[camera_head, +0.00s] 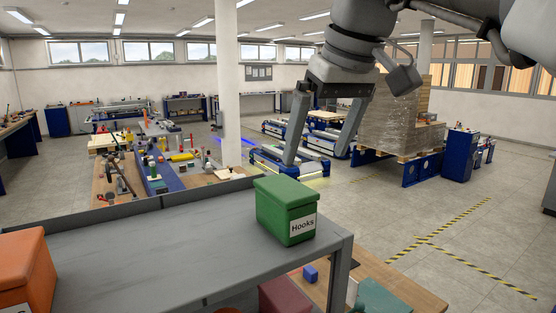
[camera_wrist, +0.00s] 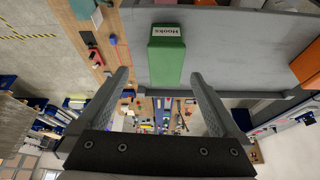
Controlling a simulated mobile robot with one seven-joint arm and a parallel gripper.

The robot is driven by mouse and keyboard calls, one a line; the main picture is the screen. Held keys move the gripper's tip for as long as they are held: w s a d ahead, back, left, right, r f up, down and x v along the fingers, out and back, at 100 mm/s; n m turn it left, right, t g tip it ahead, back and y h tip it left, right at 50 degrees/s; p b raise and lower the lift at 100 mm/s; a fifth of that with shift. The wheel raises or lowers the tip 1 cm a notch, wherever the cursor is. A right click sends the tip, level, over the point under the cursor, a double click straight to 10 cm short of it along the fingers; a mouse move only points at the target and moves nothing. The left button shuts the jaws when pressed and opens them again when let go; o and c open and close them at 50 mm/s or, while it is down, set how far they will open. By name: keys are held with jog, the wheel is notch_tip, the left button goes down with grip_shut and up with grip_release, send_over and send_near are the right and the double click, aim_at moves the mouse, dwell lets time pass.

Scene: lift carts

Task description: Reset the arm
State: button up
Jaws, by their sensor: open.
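My gripper (camera_head: 318,163) hangs from the upper right in the head view, its two fingers spread wide and nothing between them. It is above and to the right of a green box labelled "Hooks" (camera_head: 285,212), apart from it. The box stands upright at the right end of a grey shelf top (camera_head: 170,250). In the wrist view, the open gripper (camera_wrist: 158,75) points past the shelf edge, and the green box (camera_wrist: 167,60) lies beyond the fingertips, between them in the picture.
An orange box (camera_head: 25,270) stands at the shelf's left end. A lower level holds a maroon box (camera_head: 285,296) and a teal box (camera_head: 382,297). Workbenches with tools, a white pillar (camera_head: 228,85) and a wrapped pallet load (camera_head: 392,120) stand behind. Floor at right is clear.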

jog(key=s+d+f+m+b, duration=0.1)
jog(key=s+f, duration=0.3)
jog(key=f, duration=0.6)
jog(key=s+d+f+m+t+h+b, duration=0.1)
jog(key=s+d+f, duration=0.3)
jog(key=f, duration=0.6)
jog(key=s+d+f+m+h+b, duration=0.1)
jog(key=s+d+f+m+b, duration=0.1)
jog(key=s+f, duration=0.4)
notch_tip(320, 180, down, 5)
jog(key=shift+s+d+f+m+t+b, duration=0.1)
jog(key=shift+s+d+m+t+b, duration=0.2)
jog(key=shift+m+b, duration=0.45)
jog(key=shift+w, duration=0.1)
